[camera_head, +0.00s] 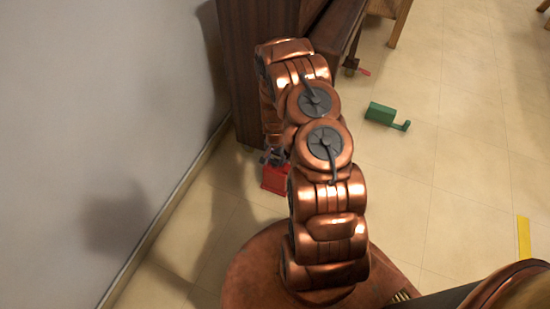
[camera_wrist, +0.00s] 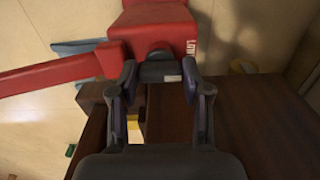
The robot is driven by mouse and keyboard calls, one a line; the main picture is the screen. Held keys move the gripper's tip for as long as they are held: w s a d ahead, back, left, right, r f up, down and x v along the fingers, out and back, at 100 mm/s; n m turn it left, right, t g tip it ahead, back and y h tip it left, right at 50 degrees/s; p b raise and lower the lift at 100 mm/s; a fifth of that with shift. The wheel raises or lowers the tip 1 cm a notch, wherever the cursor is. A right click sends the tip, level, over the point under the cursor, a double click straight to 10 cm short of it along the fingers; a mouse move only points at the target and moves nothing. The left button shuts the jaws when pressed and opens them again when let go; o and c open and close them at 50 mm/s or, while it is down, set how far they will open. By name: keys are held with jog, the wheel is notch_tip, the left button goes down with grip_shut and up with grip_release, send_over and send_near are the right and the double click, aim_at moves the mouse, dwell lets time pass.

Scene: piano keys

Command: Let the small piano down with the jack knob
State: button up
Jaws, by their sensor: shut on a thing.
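The small piano (camera_head: 238,75) is a dark brown wooden upright at the top of the head view, partly behind my arm. Its brown wood (camera_wrist: 255,125) fills the lower right of the wrist view. The red jack (camera_head: 275,179) is on the floor at the piano's near end. In the wrist view the jack (camera_wrist: 150,20) has a red body with white lettering and a long red bar to the left. My gripper (camera_wrist: 160,70) is shut on the dark jack knob (camera_wrist: 158,74), one finger on each side. Whether the piano is off the floor cannot be told.
A white wall (camera_head: 90,110) runs close along the left. A green object with a small handle (camera_head: 381,113) lies on the tiled floor to the right. A yellow strip (camera_head: 523,238) is at the far right. Wooden furniture legs (camera_head: 400,22) show at the top right. Open floor lies between.

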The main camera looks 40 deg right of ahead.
aim_at(275, 159)
jog(key=o, duration=1.2)
jog(key=shift+c, duration=0.2)
jog(key=shift+r, duration=0.15)
notch_tip(275, 159, up, 12)
dwell(0.3)
